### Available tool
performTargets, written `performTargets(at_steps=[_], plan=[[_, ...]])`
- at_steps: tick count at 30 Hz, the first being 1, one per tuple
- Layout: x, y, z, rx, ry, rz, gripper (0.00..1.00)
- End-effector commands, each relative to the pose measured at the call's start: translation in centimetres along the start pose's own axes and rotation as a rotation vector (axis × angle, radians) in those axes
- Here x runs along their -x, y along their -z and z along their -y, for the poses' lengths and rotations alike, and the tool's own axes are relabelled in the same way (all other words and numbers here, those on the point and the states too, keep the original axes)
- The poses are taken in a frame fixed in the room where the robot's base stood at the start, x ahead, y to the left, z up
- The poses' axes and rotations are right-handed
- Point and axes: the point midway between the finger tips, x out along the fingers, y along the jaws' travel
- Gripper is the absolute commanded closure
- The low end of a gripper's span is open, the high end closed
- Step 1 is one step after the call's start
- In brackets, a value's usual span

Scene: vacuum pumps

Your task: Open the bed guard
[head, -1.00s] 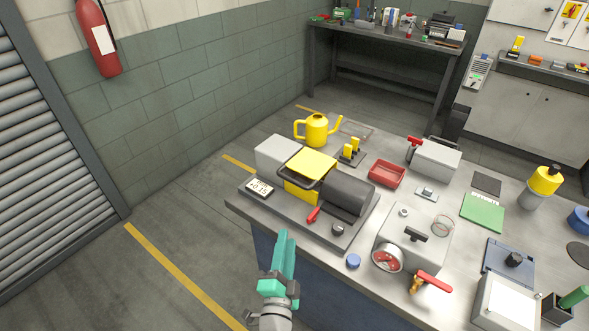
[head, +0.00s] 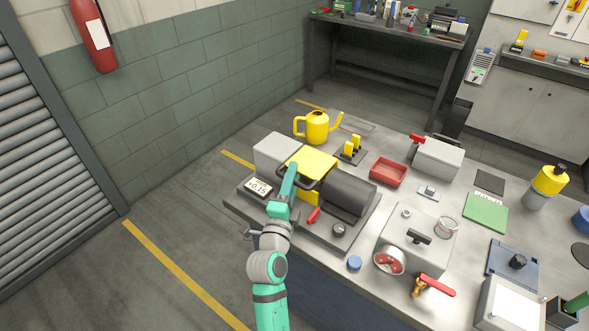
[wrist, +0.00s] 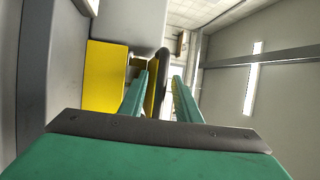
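The bed guard (head: 312,161) is a yellow cover on the small bench machine, with a dark bar handle (head: 285,181) along its near side. The guard looks down, lying over the machine bed. My gripper (head: 292,172) is at the handle, partly hiding it and the guard's near face. In the wrist view my gripper's (wrist: 160,85) two green fingers are apart, with the dark handle bar (wrist: 164,70) showing in the gap between them. A yellow face of the guard (wrist: 107,76) shows left of the fingers. I cannot tell whether a finger touches the bar.
The machine has a grey block (head: 276,150), a dark cylinder (head: 349,192), a red lever (head: 314,215) and a display (head: 258,187). A yellow watering can (head: 317,127) stands behind it. A red tray (head: 388,172) and a gauge box (head: 418,238) are to the right.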

Motion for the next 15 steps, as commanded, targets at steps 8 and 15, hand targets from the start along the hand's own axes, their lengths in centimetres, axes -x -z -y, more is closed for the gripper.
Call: performTargets(at_steps=[8,15], plan=[[-2.6,-0.2,0.0,0.0,0.001,0.002,0.7],[-2.9,-0.2,0.0,0.001,0.0,0.004,0.7]])
